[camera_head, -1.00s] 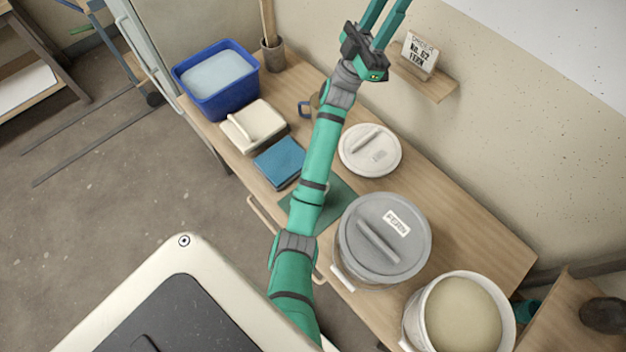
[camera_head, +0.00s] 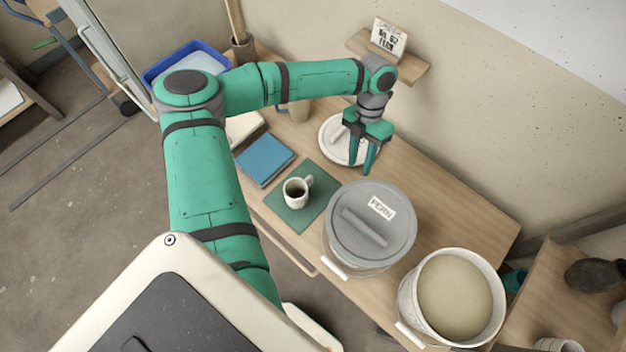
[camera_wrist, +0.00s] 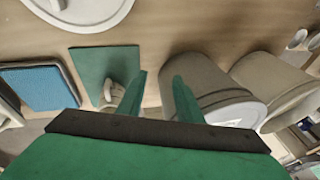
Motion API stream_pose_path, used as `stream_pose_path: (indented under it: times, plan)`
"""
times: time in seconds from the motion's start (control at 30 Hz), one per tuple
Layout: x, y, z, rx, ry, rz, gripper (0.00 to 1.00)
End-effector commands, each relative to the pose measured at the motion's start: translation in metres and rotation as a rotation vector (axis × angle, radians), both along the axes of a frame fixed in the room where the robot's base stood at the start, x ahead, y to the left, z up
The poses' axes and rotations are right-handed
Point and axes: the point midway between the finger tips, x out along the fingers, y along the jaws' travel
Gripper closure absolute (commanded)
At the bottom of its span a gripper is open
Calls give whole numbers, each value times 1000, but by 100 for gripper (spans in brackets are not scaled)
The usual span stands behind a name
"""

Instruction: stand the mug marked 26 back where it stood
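A white mug (camera_head: 295,194) with dark inside stands upright on the green mat (camera_head: 316,222); its handle points up and right. No number on it is readable, so I cannot tell if it is the one marked 26. It also shows in the wrist view (camera_wrist: 114,92), left of my fingers. My gripper (camera_head: 360,168) points down, open and empty, its fingers apart in the wrist view (camera_wrist: 160,80). It is to the right of the mug, in front of the white lid (camera_head: 331,138) and behind the grey-lidded FERN bucket (camera_head: 370,225).
An open bucket of cream glaze (camera_head: 455,297) stands right of the FERN bucket. An order card (camera_head: 388,37) sits on the wall shelf (camera_head: 410,68).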

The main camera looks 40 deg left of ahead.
Motion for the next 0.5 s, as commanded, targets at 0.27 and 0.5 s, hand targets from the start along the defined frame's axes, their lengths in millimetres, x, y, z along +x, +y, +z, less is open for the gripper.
stream_pose_path:
  times: [0.27,0.5]
  plan:
    - [-42,103,-16,254,79,-117,68]
    - [-53,109,-38,261,85,-120,68]
